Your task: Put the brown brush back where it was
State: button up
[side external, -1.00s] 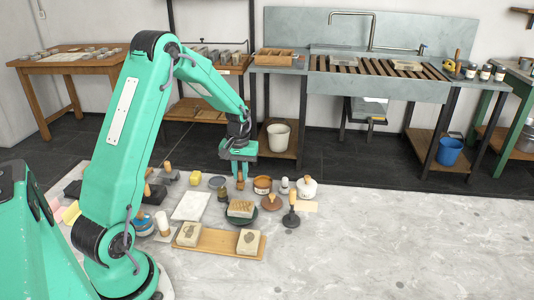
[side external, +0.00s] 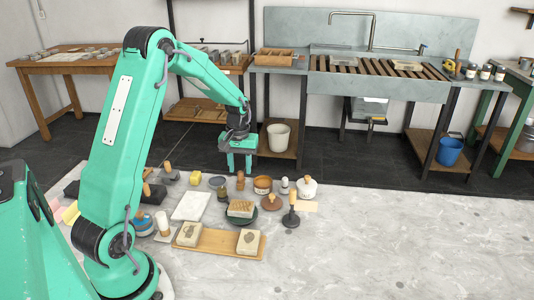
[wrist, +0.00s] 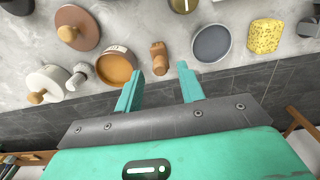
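The brown brush (side external: 240,183), a small wooden-looking piece, stands upright on the grey stone top. In the wrist view the brush (wrist: 159,58) shows just beyond the gap between my fingertips, with nothing closed on it. My gripper (side external: 239,170) is above the brush, pointing down, its fingers apart and empty. In the wrist view both green fingers of my gripper (wrist: 160,72) are spread wide, one on either side of the brush's line.
Close by the brush are an orange-brown tub (wrist: 116,66) and a dark grey dish (wrist: 212,44). A yellow sponge (wrist: 265,36), a brown knobbed disc (wrist: 77,29) and a white jar (side external: 307,188) stand further out. The stone top's right side is clear.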

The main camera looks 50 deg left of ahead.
aim_at(240, 172)
notch_tip(240, 172, up, 10)
jog(key=shift+f, duration=0.25)
dwell(0.6)
jog(key=s+d+r+m+t, duration=0.1)
jog(key=s+d+r+m, duration=0.1)
jog(key=s+d+r, duration=0.4)
jog(key=s+d+r+m+t, duration=0.2)
jog(key=d+r, duration=0.1)
jog(key=d, duration=0.4)
jog(key=s+d+m+t, duration=0.2)
jog(key=s+d+m, duration=0.3)
jog(key=s+d, duration=0.3)
jog(key=s, duration=0.2)
jog(key=shift+s+d+r+t, duration=0.15)
jog(key=shift+s+t, duration=0.15)
jog(key=shift+s, duration=0.05)
